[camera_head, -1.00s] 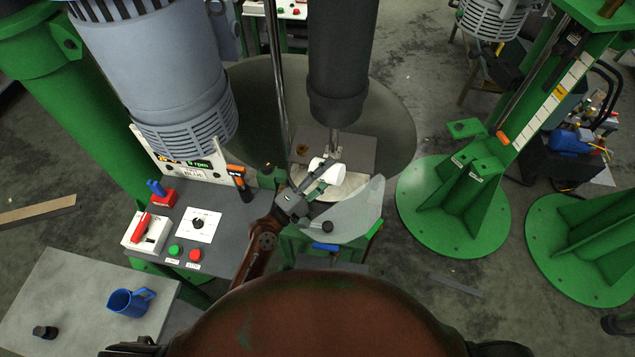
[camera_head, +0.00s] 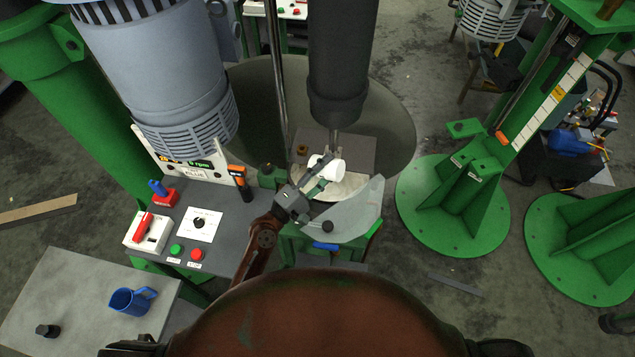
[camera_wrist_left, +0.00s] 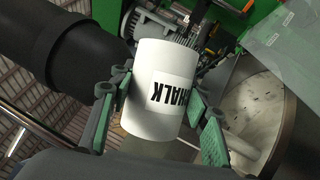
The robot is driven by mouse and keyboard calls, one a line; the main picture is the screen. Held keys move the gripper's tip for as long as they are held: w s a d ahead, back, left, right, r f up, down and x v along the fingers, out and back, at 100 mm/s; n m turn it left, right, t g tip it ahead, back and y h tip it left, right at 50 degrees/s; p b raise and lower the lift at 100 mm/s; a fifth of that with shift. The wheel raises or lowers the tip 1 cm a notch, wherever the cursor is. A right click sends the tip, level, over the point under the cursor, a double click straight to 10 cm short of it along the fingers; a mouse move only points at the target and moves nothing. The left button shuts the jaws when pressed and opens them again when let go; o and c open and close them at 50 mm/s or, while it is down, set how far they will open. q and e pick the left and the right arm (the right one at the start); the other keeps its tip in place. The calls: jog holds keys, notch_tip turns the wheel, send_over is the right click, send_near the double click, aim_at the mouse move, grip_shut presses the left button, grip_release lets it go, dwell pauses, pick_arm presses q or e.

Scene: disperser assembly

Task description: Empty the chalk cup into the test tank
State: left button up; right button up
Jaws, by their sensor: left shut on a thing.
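The chalk cup (camera_head: 319,163) is white and shows above the test tank (camera_head: 350,187), a round vessel with pale contents. My left gripper (camera_head: 320,177) is shut on the cup. In the left wrist view the cup (camera_wrist_left: 155,85) sits between the two green-padded fingers (camera_wrist_left: 158,105), with its CHALK label upside down, so the cup looks strongly tipped. The tank's metal wall and speckled inside (camera_wrist_left: 255,105) show to the right of the cup there. The cup's mouth is hidden, and I cannot tell whether anything is falling from it. My right gripper is not in view.

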pick_arm(q)
jog(key=shift+r, duration=0.25)
